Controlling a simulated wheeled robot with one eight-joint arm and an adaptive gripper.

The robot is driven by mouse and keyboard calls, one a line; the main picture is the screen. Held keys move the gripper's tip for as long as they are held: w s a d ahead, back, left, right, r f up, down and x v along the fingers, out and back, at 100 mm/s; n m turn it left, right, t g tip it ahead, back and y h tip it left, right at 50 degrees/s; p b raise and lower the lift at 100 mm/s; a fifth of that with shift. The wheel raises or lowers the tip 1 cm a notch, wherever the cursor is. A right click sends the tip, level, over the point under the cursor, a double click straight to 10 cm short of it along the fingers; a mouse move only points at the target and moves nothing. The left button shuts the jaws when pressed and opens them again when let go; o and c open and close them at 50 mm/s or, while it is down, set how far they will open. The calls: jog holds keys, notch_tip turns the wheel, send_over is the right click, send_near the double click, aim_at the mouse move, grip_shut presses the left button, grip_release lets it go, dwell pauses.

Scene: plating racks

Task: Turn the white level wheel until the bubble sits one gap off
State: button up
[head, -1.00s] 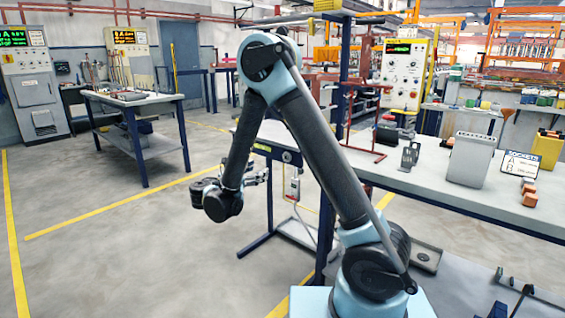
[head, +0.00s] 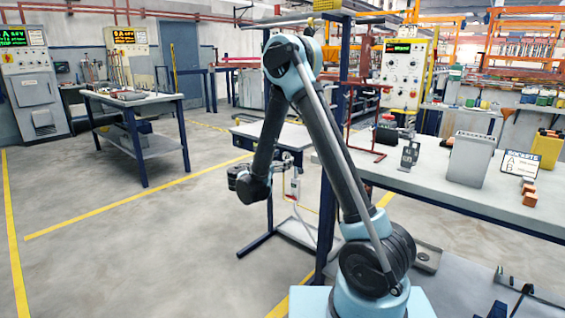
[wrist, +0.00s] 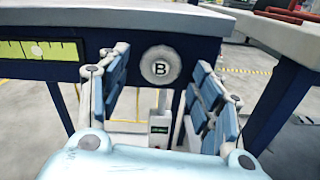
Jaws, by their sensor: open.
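The white level wheel (wrist: 160,64), a round knob marked B, sits on the dark blue front edge of a bench in the wrist view. Left of it on the same edge is a yellow-green level strip (wrist: 38,50) with dark tick marks and a pale round bubble (wrist: 36,50). My gripper (wrist: 162,85) is open, with one finger to the left of the wheel and one to the right, lower in the picture and apart from it. In the head view my gripper (head: 283,160) is partly hidden by my arm, near the small bench's front.
The small bench (head: 285,137) has a pale top and dark blue legs. A white box with a green display (wrist: 160,128) hangs below its edge. Open floor lies to the left.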

jog(key=shift+w+d, duration=0.3)
jog(key=shift+w, duration=0.05)
jog(key=c, duration=1.1)
jog(key=shift+o, duration=0.2)
jog(key=shift+m, duration=1.5)
jog(key=o, duration=1.1)
jog(key=shift+c, duration=0.2)
jog(key=shift+s+a, duration=0.1)
jog(key=shift+a, duration=0.05)
